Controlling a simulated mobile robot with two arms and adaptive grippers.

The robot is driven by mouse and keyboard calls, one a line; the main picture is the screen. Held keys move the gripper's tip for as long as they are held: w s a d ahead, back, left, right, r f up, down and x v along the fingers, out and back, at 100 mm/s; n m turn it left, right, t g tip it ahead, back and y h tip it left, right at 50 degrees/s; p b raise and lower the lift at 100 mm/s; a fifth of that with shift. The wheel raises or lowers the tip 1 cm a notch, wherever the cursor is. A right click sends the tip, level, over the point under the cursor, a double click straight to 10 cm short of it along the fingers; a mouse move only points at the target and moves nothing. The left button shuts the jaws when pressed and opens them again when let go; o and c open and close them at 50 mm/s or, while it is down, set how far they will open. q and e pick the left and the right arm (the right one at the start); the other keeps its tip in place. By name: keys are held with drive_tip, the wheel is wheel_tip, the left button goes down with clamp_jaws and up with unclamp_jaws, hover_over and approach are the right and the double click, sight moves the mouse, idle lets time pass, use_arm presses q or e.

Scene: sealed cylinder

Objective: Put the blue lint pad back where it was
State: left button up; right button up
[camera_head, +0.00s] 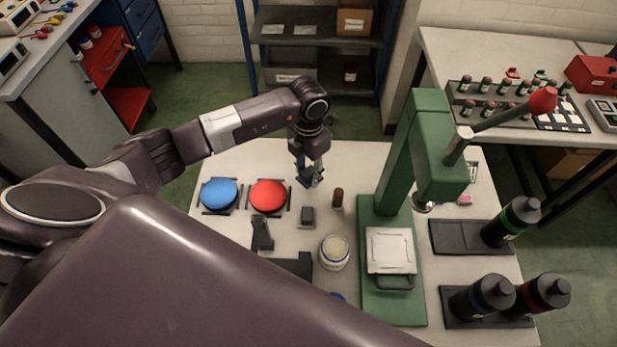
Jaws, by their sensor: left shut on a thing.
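My left gripper (313,181) reaches over the back of the white table and points down. It is shut on a small dark blue thing (304,181), which looks like the blue lint pad. The fingers partly hide it, and I cannot tell whether it touches the table. A small dark block (307,215) is just in front of the gripper, and a small brown upright piece (338,197) is to its right. My right gripper is not in view.
A blue disc (219,193) and a red disc (268,196) sit in dark holders at left. A white jar (334,252) stands in front. A green press (405,190) stands at right, beside dark bottles (512,220). My own arm hides the table's front left.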

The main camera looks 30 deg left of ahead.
sight(309, 181)
use_arm(q)
wheel_tip(309, 181, down, 4)
drive_tip(key=shift+r+p, duration=0.25)
drive_tip(key=shift+p, duration=0.2)
drive_tip(key=shift+f, duration=0.55)
drive_tip(key=o, duration=1.1)
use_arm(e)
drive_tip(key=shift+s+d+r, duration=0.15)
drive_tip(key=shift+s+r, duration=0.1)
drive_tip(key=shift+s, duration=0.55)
